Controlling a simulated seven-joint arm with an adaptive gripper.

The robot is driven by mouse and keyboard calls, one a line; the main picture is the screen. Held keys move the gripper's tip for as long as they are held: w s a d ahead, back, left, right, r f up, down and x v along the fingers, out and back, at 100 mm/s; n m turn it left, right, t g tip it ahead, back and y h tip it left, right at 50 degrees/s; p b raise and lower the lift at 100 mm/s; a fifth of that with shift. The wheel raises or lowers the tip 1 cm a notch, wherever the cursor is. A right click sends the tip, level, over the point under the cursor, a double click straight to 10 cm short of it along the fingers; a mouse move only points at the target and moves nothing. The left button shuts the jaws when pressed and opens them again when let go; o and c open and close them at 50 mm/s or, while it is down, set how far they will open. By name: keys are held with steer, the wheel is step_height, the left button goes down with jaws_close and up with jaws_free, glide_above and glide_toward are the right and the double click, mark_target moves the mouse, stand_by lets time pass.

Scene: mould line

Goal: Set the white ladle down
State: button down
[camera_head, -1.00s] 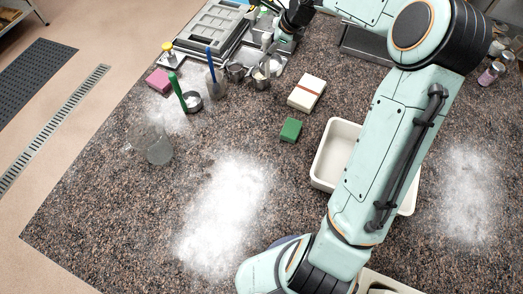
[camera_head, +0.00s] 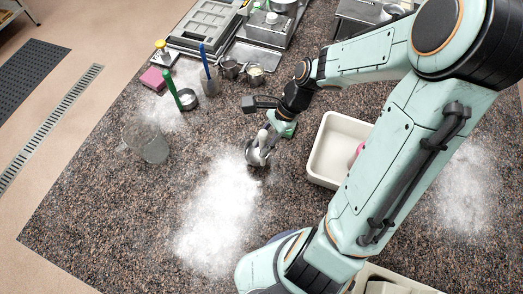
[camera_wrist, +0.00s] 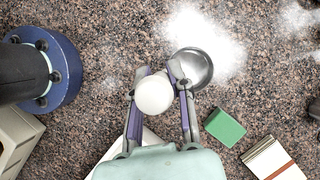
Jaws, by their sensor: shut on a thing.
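The white ladle (camera_head: 257,157) has a shiny metal bowl and a white handle. My gripper (camera_head: 265,143) is shut on it, over the counter (camera_head: 85,225) at the upper edge of a white powder patch (camera_head: 215,218). In the wrist view, the ladle's round white handle end (camera_wrist: 154,95) sits between the fingers of my gripper (camera_wrist: 158,80), facing the camera. Its metal bowl (camera_wrist: 195,66) shows beyond the right finger, beside the powder. I cannot tell whether the bowl touches the counter.
A green block (camera_wrist: 224,127) and a white block with a brown band (camera_wrist: 272,160) lie close by. A white tub (camera_head: 325,155) with something pink inside stands right of my gripper. Bare counter lies lower left.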

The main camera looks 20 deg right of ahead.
steer(key=shift+f, duration=1.85)
steer(key=c, duration=1)
jaws_free()
steer(key=v, duration=1.1)
steer(key=s+a+r+n+h, duration=0.2)
steer(key=s+a+n, duration=0.3)
steer(key=n, duration=0.4)
steer(key=s+a+r+n+h, duration=0.2)
steer(key=s+a+n, duration=0.3)
steer(key=s+n, duration=0.3)
steer(key=shift+r+n+h, duration=0.4)
steer(key=shift+r, duration=0.15)
steer(key=shift+w, duration=0.1)
